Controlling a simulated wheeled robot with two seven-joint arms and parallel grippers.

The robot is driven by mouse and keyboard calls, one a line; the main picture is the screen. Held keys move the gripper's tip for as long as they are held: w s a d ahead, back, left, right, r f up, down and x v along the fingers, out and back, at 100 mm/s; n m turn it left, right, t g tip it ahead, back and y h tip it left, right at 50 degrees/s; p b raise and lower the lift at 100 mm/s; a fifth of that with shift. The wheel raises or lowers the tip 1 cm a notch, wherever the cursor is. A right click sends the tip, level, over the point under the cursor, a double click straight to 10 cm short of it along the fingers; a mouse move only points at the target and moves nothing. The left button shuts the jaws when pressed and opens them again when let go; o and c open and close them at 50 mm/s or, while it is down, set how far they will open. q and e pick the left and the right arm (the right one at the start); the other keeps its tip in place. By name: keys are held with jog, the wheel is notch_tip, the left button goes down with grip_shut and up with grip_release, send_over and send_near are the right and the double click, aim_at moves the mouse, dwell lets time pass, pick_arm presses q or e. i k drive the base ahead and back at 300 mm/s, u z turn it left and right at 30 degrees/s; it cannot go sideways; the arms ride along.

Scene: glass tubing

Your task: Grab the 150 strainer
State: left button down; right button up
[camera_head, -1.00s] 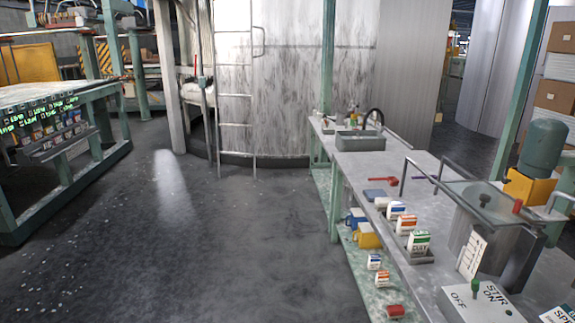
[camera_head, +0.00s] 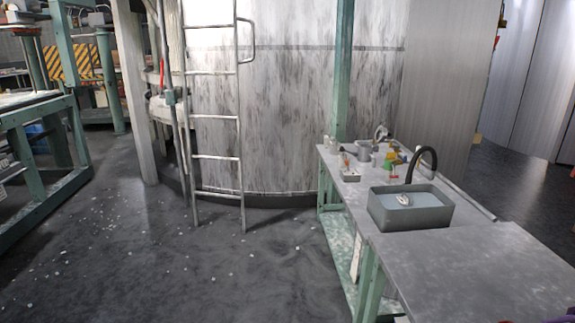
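I cannot pick out a strainer marked 150 in the head view. Several small items (camera_head: 363,151) stand at the far end of the workbench (camera_head: 470,262); they include a grey vessel and yellow, green and white pieces, too small to name. A grey sink (camera_head: 411,217) on the bench holds pale liquid and a small white object (camera_head: 403,199). A black curved tap rises behind it.
A metal ladder (camera_head: 214,122) leans by the large streaked tank (camera_head: 300,90). A green post (camera_head: 344,70) stands at the bench's far end. A green-framed table (camera_head: 40,170) is at left. The floor (camera_head: 200,275) between is open, with small pale bits scattered.

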aim_at(334, 146)
jog(key=i, duration=5.05)
jog(key=z, duration=0.7)
